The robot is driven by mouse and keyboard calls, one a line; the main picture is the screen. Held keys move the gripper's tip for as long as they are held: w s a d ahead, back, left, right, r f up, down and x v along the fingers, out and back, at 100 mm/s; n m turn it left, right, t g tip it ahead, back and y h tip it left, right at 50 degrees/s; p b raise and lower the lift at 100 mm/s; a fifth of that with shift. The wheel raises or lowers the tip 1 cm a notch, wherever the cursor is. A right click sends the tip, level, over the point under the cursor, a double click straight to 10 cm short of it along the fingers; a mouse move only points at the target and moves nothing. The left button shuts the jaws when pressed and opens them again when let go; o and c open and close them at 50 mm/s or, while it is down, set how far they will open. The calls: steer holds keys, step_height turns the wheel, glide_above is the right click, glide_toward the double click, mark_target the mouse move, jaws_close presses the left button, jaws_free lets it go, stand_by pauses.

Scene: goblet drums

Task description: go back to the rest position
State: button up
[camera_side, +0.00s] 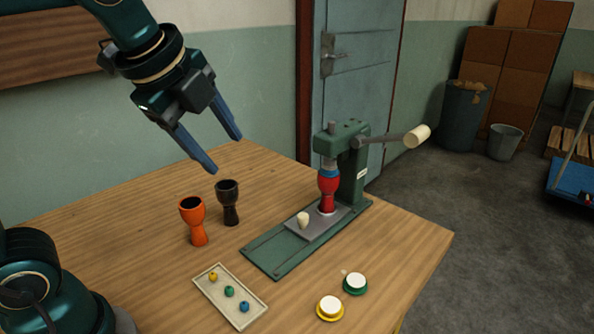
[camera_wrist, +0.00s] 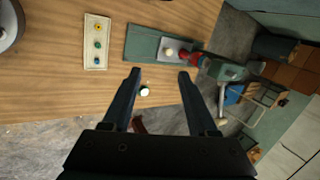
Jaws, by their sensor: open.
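My gripper (camera_side: 225,154) is open and empty, high above the table at the back left in the side view. In the wrist view its two fingers (camera_wrist: 160,74) are spread with nothing between the tips. An orange goblet drum (camera_side: 193,222) and a black goblet drum (camera_side: 229,204) stand upright on the table below it, apart from each other. A red and blue goblet drum (camera_side: 327,190) stands upright under the ram of the green press (camera_side: 354,168). The red drum also shows in the wrist view (camera_wrist: 190,57).
The press lever ends in a cream knob (camera_side: 417,136). A small cream piece (camera_side: 303,219) sits on the press plate. A tray (camera_side: 212,294) holds yellow, green and blue pieces. White discs with yellow (camera_side: 330,307) and green (camera_side: 355,283) rims lie at the front.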

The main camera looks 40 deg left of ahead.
steer(key=s+d+f+n+h, duration=0.1)
steer(key=s+f+n, duration=0.7)
steer(key=n, duration=0.8)
steer(key=shift+s+d+f, duration=0.3)
steer(key=shift+s+d, duration=0.2)
steer(key=shift+d, duration=0.1)
